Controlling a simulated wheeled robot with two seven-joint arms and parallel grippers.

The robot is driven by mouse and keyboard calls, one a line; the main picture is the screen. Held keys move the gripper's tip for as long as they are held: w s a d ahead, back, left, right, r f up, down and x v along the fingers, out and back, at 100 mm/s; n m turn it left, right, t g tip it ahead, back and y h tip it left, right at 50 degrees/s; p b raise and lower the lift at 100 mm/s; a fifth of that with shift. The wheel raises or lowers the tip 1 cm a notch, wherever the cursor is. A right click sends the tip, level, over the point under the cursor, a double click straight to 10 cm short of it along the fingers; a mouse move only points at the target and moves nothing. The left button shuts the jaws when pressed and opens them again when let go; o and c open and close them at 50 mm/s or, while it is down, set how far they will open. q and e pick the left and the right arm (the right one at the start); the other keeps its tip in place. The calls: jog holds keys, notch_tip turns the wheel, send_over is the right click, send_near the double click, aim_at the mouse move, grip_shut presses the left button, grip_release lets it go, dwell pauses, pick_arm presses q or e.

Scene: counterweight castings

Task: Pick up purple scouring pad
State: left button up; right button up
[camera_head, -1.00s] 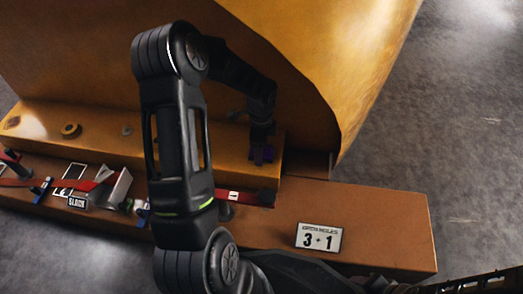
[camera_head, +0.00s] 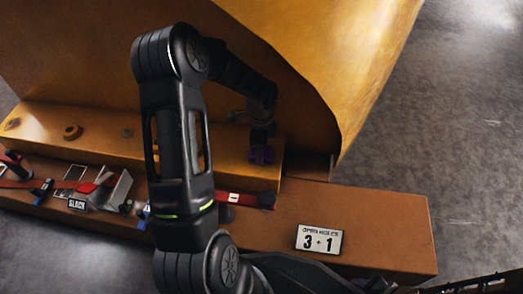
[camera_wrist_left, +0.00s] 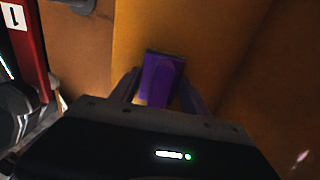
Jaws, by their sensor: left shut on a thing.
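The purple scouring pad (camera_wrist_left: 160,80) is between the fingers of my left gripper (camera_wrist_left: 158,92) in the left wrist view. The gripper is shut on it. In the head view the purple pad (camera_head: 261,155) shows small below my left gripper (camera_head: 262,142), at the right end of the yellow-orange ledge. I cannot tell whether the pad still touches the ledge. My right gripper is not in view.
The yellow-orange ledge (camera_head: 100,128) carries a round orange-brown ring (camera_head: 72,132). Below it, a brown shelf (camera_head: 385,225) holds a sign reading 3 - 1 (camera_head: 319,239), a SLACK label (camera_head: 77,204) and a red strap (camera_head: 250,198). A large curved yellow casting (camera_head: 340,60) rises behind.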

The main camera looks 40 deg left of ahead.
pick_arm(q)
notch_tip(320, 180, up, 10)
jog(key=p, duration=0.4)
jog(key=shift+p, duration=0.4)
jog(key=o, duration=0.8)
jog(key=c, duration=0.6)
jog(key=shift+s+f, duration=0.1)
